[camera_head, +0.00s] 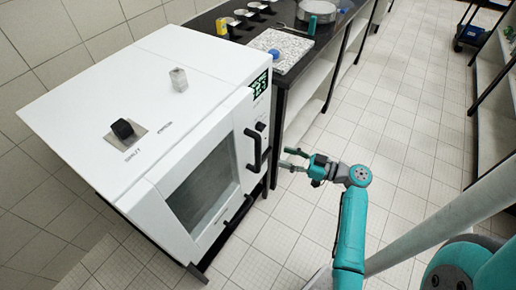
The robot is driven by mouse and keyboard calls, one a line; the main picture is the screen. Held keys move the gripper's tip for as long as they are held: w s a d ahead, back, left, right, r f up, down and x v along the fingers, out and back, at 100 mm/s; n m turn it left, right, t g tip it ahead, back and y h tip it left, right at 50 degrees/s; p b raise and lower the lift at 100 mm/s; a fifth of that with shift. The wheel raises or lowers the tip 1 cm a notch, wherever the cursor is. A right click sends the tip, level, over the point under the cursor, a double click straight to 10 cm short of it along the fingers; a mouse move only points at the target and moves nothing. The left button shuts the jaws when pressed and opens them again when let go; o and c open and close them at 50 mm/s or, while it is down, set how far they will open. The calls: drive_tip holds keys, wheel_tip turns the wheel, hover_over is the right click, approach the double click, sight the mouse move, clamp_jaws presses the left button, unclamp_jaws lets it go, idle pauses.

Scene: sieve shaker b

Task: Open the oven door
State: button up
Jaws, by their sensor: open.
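The white oven (175,95) stands at the left. Its front door (180,235) has a grey window (203,187) and looks shut. A black bar handle (255,150) is on the right side of the door front. My gripper (290,159) is open and empty, just to the right of the handle, with its fingers pointing left towards it. A small gap seems to show between the fingertips and the handle, but I cannot tell the depth for sure.
A black-topped bench (290,45) with a speckled slab (281,50) and a blue item stands behind the oven. A black knob (122,128) and a small clear block (178,79) are on the oven top. The tiled floor is clear in the middle. Shelving (495,90) and a trolley stand at the right.

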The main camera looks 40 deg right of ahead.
sight(258, 149)
drive_tip(key=x, duration=1)
drive_tip(key=shift+w+a, duration=0.2)
drive_tip(key=shift+w, duration=0.05)
clamp_jaws()
